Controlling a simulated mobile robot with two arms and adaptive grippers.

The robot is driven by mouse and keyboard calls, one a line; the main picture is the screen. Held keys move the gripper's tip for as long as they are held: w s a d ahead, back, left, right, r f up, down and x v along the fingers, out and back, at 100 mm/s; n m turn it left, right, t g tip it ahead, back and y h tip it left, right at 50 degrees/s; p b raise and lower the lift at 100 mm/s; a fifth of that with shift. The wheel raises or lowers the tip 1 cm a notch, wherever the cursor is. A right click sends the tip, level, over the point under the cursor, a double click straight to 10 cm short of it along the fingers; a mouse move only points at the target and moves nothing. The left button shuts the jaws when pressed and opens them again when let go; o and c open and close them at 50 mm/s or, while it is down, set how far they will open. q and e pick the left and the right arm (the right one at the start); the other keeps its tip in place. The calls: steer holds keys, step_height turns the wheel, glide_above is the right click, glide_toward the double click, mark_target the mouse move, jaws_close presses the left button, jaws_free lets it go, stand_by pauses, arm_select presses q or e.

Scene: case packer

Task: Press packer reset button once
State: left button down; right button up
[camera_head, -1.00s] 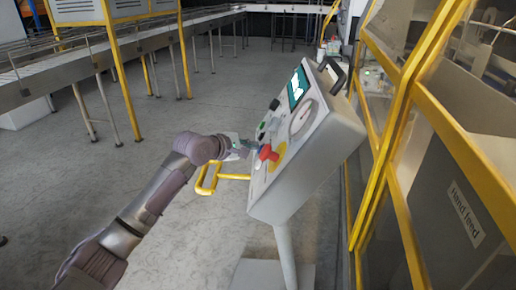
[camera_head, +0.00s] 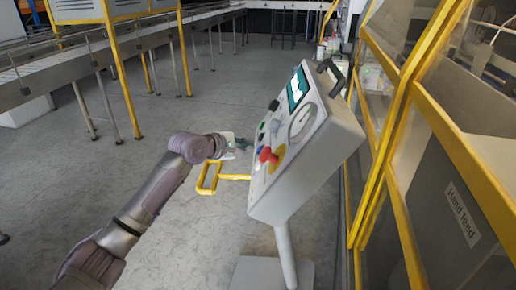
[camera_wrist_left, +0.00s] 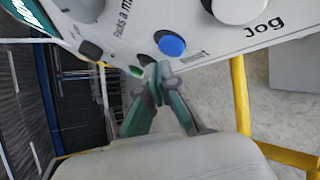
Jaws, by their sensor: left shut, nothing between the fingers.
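The packer control panel (camera_head: 300,170) stands tilted on a post, right of centre in the head view. In the left wrist view a blue round button (camera_wrist_left: 172,46) sits on the white panel face (camera_wrist_left: 215,45), with a small, hard-to-read label beside it. My left gripper (camera_head: 247,143) is at the panel's left side. In the left wrist view its fingertips (camera_wrist_left: 155,74) are together and empty, just below the blue button and close to a green button (camera_wrist_left: 135,71). A gap shows between the tips and the blue button. My right gripper is out of view.
A red emergency knob (camera_head: 267,155) sits on the panel, with a screen (camera_head: 298,88) above. A yellow bar loop (camera_head: 208,178) sticks out below my gripper. A yellow-framed guard (camera_head: 398,130) stands at right. A conveyor (camera_head: 75,68) runs at left; the floor between is clear.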

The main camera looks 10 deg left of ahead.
arm_select(q)
steer(key=a+p, duration=0.1)
steer(key=a+r+p, duration=0.1)
steer(key=a, duration=0.1)
steer(key=a+r+p, duration=0.1)
steer(key=shift+s+a+r, duration=0.15)
steer(key=shift+s+r, duration=0.1)
steer(key=shift+s, duration=0.15)
stand_by(0.6)
